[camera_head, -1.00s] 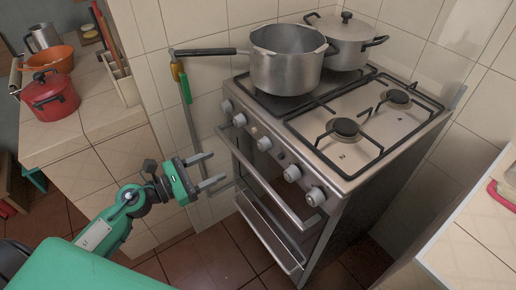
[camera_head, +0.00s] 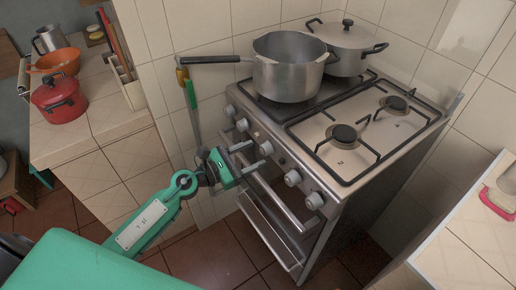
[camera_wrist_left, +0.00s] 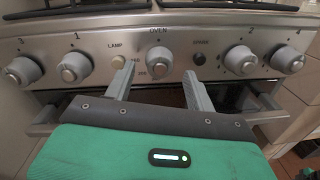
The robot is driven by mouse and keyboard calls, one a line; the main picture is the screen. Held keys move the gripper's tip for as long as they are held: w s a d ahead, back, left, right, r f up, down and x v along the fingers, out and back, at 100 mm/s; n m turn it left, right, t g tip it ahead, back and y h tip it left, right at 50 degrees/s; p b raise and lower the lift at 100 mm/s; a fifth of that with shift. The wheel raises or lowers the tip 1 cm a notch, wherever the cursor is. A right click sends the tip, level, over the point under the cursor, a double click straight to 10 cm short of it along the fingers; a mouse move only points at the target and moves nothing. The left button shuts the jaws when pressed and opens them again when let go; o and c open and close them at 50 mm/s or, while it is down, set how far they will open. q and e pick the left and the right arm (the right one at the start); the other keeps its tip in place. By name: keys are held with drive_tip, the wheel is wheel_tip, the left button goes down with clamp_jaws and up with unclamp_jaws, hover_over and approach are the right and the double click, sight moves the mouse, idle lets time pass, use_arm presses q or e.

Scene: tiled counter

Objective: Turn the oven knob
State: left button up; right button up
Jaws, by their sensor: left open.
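The oven knob (camera_wrist_left: 160,62) is a round silver knob under the OVEN label, at the middle of the stove's front panel. In the head view the oven knob (camera_head: 266,148) is close to the fingertips. My left gripper (camera_head: 254,156) has its two fingers apart and pointed at the panel. In the left wrist view the left gripper (camera_wrist_left: 161,72) has one finger to each side of the oven knob, with gaps between. I cannot tell exactly how far the tips are from the panel. My right gripper is not in view.
Other knobs flank it, such as the one (camera_wrist_left: 240,61) to the right. A lamp button and a spark button sit near the fingers. The oven door handle (camera_head: 276,200) runs below. Pots (camera_head: 287,72) stand on the hob. A counter (camera_head: 470,215) is at right.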

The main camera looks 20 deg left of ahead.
sight(266, 149)
use_arm(q)
drive_tip(key=shift+x, duration=1.4)
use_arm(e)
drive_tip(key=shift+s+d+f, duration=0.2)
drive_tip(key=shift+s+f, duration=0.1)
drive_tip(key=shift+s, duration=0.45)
use_arm(q)
drive_tip(key=shift+c, duration=0.2)
drive_tip(key=c, duration=0.9)
drive_tip(key=shift+c, duration=0.2)
